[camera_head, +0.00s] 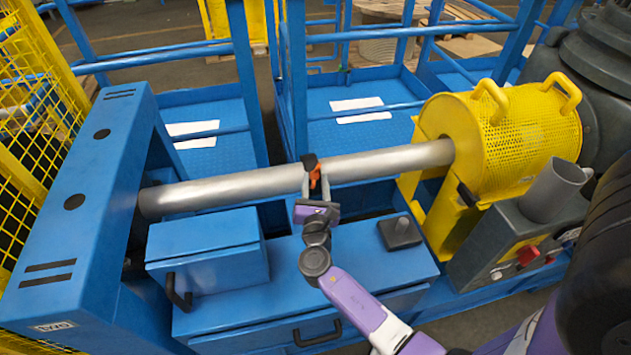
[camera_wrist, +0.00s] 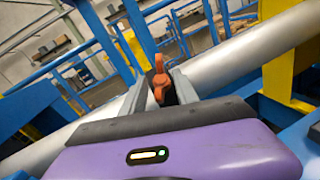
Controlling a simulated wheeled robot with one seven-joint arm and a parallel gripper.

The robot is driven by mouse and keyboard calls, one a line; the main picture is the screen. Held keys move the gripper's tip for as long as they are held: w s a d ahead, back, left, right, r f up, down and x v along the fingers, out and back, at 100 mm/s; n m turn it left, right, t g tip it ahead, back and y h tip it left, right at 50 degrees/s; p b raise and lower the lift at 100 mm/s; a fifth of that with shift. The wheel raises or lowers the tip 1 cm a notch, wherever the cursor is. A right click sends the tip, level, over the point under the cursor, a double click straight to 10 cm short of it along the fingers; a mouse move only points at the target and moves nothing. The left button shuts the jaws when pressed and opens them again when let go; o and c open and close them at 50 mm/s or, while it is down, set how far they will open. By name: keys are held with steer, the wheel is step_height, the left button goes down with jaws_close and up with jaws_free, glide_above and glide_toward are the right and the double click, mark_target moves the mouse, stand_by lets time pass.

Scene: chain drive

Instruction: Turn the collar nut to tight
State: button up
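An orange collar nut (camera_head: 315,177) sits on a black collar (camera_head: 309,161) around the long grey shaft (camera_head: 225,191). My gripper (camera_head: 316,187) is at the near side of the shaft, reaching up to the nut. In the wrist view the nut (camera_wrist: 160,80) stands between the two grey fingers of my gripper (camera_wrist: 160,88), with one wing pointing up. The fingers look open, one on each side of the nut, with small gaps showing. The nut's lower part is hidden by the gripper body, and I cannot tell how tight it is.
A yellow mesh guard (camera_head: 520,122) covers the shaft's right end. A blue housing (camera_head: 85,200) stands at its left end. A blue box (camera_head: 207,247) and a grey block with a knob (camera_head: 399,233) flank my arm on the blue cabinet. Blue railings stand behind the shaft.

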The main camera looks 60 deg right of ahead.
steer(key=shift+c, duration=0.5)
jaws_close()
steer(key=shift+w+m+g, duration=0.1)
steer(key=shift+m+g, duration=0.2)
steer(key=shift+m, duration=0.1)
steer(key=shift+w+m+g, duration=0.15)
steer(key=shift+m+g, duration=0.35)
steer(key=shift+m, duration=0.2)
steer(key=m+g, duration=0.1)
steer(key=m, duration=0.1)
steer(key=m+g, duration=0.1)
steer(key=g, duration=0.1)
steer(key=m+g, duration=0.1)
steer(key=m, duration=0.1)
steer(key=shift+w+a+r+m+p, duration=0.1)
steer(key=shift+w+r+m+p, duration=0.15)
steer(key=shift+m+p, duration=0.05)
steer(key=m+g, duration=0.2)
steer(key=m+g+y+p, duration=0.1)
steer(key=m+g, duration=0.1)
steer(key=m, duration=0.1)
steer(key=shift+w+r, duration=0.2)
steer(key=shift+m+g+y+p, duration=0.35)
steer(key=shift+m+g+y, duration=0.25)
steer(key=shift+m+y, duration=0.45)
steer(key=shift+m, duration=0.35)
